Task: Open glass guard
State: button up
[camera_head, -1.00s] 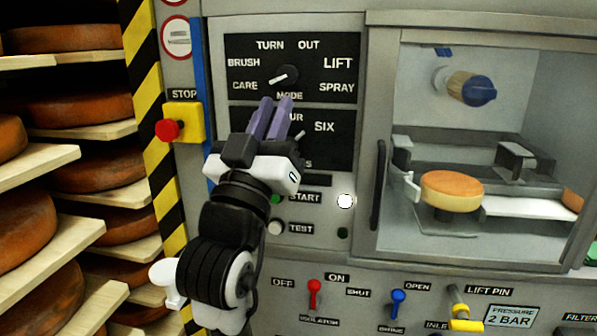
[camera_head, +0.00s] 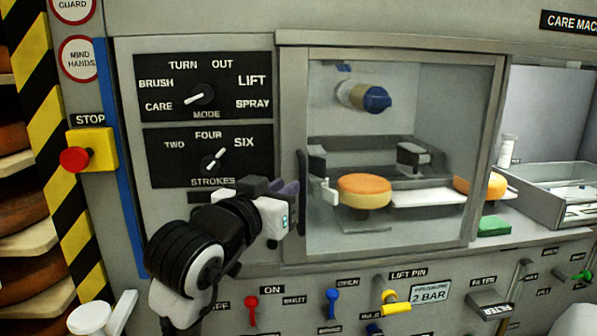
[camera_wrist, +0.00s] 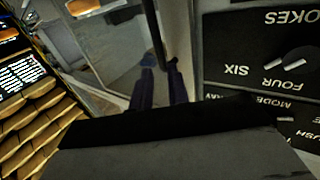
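The glass guard (camera_head: 455,95) is a framed clear pane in front of the machine's chamber; it looks closed. Its dark upright handle (camera_head: 302,170) runs along the left edge, and the bar also shows in the wrist view (camera_wrist: 154,28). My gripper (camera_head: 290,190) is at the handle's left side, its purple fingers pointing toward it. In the wrist view the two dark fingers (camera_wrist: 161,84) stand apart with a gap, and the bar reaches down to their tips. I cannot tell whether they touch it. The arm hides part of the panel below.
Left of the handle are the mode knob (camera_head: 200,97) and strokes knob (camera_head: 212,159). A red stop button (camera_head: 74,160) is further left. Below are a red lever (camera_head: 251,308), a blue lever (camera_head: 332,303) and a yellow lever (camera_head: 392,297). A cheese wheel (camera_head: 364,189) sits behind the glass.

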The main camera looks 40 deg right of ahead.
aim_at(301, 175)
jog(key=p+x, duration=0.1)
jog(key=x, duration=0.7)
grip_shut()
